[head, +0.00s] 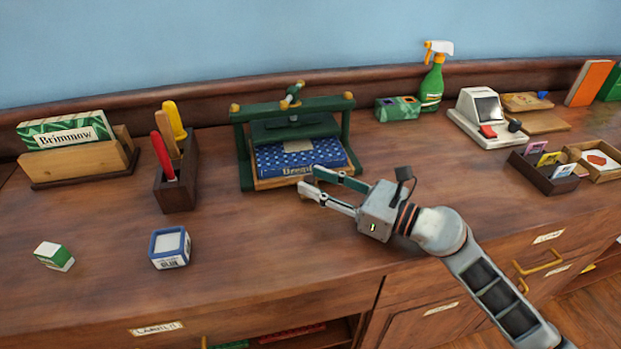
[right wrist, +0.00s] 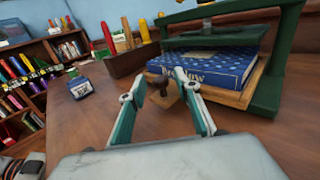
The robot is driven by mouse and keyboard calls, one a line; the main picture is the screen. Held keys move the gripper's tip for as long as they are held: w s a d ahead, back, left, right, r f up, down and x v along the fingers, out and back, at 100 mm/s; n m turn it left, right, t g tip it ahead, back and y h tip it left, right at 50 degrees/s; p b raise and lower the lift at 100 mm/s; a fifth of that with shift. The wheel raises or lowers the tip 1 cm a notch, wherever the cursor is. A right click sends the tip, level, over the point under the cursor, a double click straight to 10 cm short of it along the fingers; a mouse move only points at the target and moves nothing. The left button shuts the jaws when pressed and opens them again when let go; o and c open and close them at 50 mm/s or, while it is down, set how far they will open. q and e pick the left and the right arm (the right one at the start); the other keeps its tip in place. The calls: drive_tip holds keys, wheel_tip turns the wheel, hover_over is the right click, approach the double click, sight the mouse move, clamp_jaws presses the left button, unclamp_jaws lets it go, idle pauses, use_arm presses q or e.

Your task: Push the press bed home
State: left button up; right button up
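The green press (head: 345,130) stands upright on the desk, and its frame also shows in the right wrist view (right wrist: 286,65). Its wooden press bed (head: 266,184) carries a blue patterned book (head: 290,161). In the right wrist view, the bed's edge (right wrist: 236,98) and the book (right wrist: 215,66) stick out in front of the upright. Contact is unclear. My left gripper is not in view.
A tool holder (head: 176,183) stands left of the press. A blue-rimmed box (head: 170,248) and a small green-white box (head: 54,256) sit near the front. A spray bottle (head: 432,85) and card reader (head: 483,118) stand right. The desk before the press is clear.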

drive_tip(key=v, duration=0.9)
drive_tip(key=shift+s+d, duration=0.15)
drive_tip(key=shift+d, duration=0.2)
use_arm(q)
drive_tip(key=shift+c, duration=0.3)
use_arm(e)
drive_tip(key=shift+r, duration=0.1)
